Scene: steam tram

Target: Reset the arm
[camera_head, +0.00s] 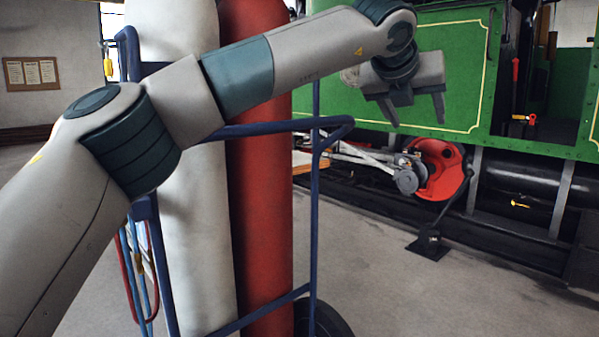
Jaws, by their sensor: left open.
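My left arm comes in from the left and stretches up and across the head view, in front of the gas cylinders. My left gripper (418,112) hangs at the arm's end, at the upper middle right. Its two dark fingers are spread apart and point down, with nothing between them. Behind it is the green side of the steam tram (455,75). My right gripper does not show.
A blue cylinder cart (314,200) holds a white cylinder (200,240) and a red cylinder (262,210) close behind my arm. A red wheel part (440,170) sits under the tram. Bare concrete floor (440,300) lies at the lower right.

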